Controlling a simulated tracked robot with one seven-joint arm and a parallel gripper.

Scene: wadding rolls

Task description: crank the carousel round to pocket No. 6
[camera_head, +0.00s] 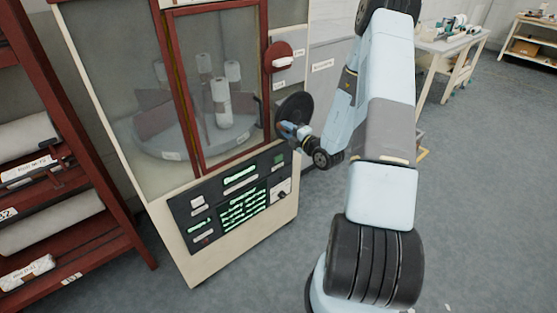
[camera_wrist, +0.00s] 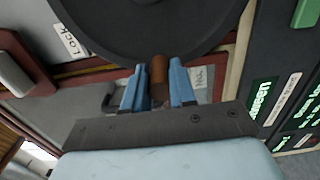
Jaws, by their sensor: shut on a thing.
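The carousel (camera_head: 165,139) stands behind the cabinet's glass, with several white rolls (camera_head: 221,103) upright in its pockets. A dark round crank wheel (camera_head: 296,108) is on the cabinet's right side; it fills the top of the wrist view (camera_wrist: 150,22). My gripper (camera_head: 290,130) is at the wheel's lower edge. In the wrist view my gripper (camera_wrist: 159,84) has its blue fingers on either side of a brown crank handle (camera_wrist: 159,78), shut on it. The pocket numbers are too small to read.
A red knob plate (camera_head: 280,56) sits above the wheel. A panel with green text (camera_head: 243,207) is below the window. A red rack (camera_head: 88,235) with rolls stands at the left. A white table (camera_head: 452,45) is at the back right. Grey floor is clear at the right.

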